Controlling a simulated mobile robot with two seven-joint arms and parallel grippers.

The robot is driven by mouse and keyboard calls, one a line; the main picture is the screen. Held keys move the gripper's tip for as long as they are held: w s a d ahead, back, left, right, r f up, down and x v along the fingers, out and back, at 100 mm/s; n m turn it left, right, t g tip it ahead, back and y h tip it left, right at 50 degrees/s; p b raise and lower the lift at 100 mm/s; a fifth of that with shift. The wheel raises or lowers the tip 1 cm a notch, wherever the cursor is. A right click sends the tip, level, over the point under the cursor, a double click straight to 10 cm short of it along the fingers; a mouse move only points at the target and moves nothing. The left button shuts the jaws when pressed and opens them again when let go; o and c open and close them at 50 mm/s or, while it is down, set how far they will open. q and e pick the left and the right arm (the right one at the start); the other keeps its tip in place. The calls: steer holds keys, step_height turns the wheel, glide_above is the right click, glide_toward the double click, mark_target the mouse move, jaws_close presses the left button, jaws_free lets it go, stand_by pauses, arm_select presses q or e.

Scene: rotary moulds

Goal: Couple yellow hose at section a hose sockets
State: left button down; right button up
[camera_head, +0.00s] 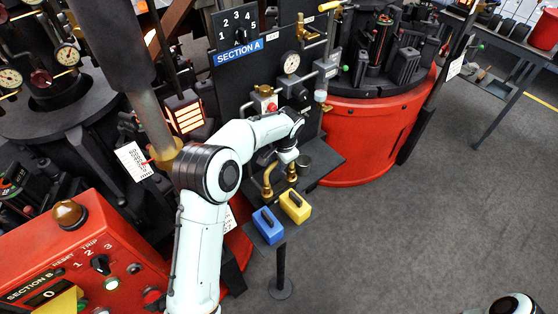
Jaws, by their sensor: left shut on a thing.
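The SECTION A panel (238,75) stands upright at the centre. On a small stand in front of it are a yellow block (295,206) and a blue block (267,225), each with a dark slot on top. Bent brass fittings (267,182) rise just behind them. My left gripper (289,157) points down just above the brass fitting behind the yellow block and appears shut on the yellow hose's end there. Its fingertips are small and partly hidden, and no length of hose can be made out. My right gripper is out of view; only a piece of that arm shows at the lower right.
A red SECTION B console (77,262) fills the lower left. A red round machine base (360,137) stands behind on the right. A dark shelf edge (325,167) lies beside the gripper. The grey floor (430,220) at the right is clear.

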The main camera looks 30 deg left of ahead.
arm_select(q)
steer(key=shift+f+b, duration=0.3)
steer(key=shift+f, duration=0.9)
steer(key=c, duration=0.9)
jaws_free()
step_height(320, 180, up, 13)
steer(key=s+d+p, duration=0.1)
steer(key=d, duration=0.1)
steer(key=shift+d, duration=0.2)
steer(key=shift+s, duration=0.1)
